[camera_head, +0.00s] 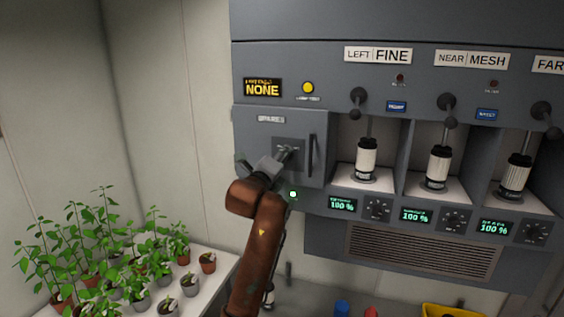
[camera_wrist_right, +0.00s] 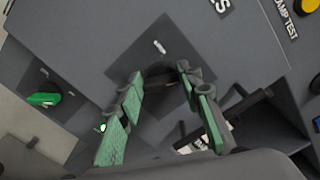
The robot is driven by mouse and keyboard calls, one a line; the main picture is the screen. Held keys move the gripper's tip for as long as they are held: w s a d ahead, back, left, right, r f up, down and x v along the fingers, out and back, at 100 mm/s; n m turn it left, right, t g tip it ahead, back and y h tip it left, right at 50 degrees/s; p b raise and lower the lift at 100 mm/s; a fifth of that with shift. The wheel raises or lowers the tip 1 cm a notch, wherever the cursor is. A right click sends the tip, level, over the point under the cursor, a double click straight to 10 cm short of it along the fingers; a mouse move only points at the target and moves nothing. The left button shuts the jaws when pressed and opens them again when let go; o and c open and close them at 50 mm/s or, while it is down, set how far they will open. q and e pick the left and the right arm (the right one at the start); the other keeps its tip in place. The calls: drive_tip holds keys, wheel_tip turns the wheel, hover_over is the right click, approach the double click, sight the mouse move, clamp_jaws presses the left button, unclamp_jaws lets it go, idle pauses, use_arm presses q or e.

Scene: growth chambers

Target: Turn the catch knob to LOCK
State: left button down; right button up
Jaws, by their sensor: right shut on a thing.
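The catch knob (camera_wrist_right: 160,74) is a dark knob on a square dark plate on the grey chamber door (camera_head: 255,140). A short white mark shows on the plate above it in the wrist view. My right gripper (camera_head: 284,157) is at this plate, its arm reaching up from below. In the wrist view its green-padded fingers (camera_wrist_right: 159,76) stand on either side of the knob, shut on it. The fingers hide part of the knob in the head view, and I cannot read its setting. My left gripper is not in view.
A vertical door handle (camera_head: 311,153) stands just right of the plate. A yellow lamp-test button (camera_head: 308,88) and a NONE display (camera_head: 262,88) sit above. Open bays with white canisters (camera_head: 367,158) lie to the right. Potted plants (camera_head: 110,250) fill the lower left.

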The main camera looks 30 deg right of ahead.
drive_tip(key=shift+f+n+p, duration=0.2)
drive_tip(key=shift+n+p, duration=2.2)
drive_tip(key=shift+n, duration=1.25)
drive_tip(key=shift+f+n+p, duration=0.2)
drive_tip(key=shift+n+p, duration=2.15)
drive_tip(key=shift+n, duration=1.3)
drive_tip(key=o, duration=1.2)
drive_tip(key=shift+c, duration=0.2)
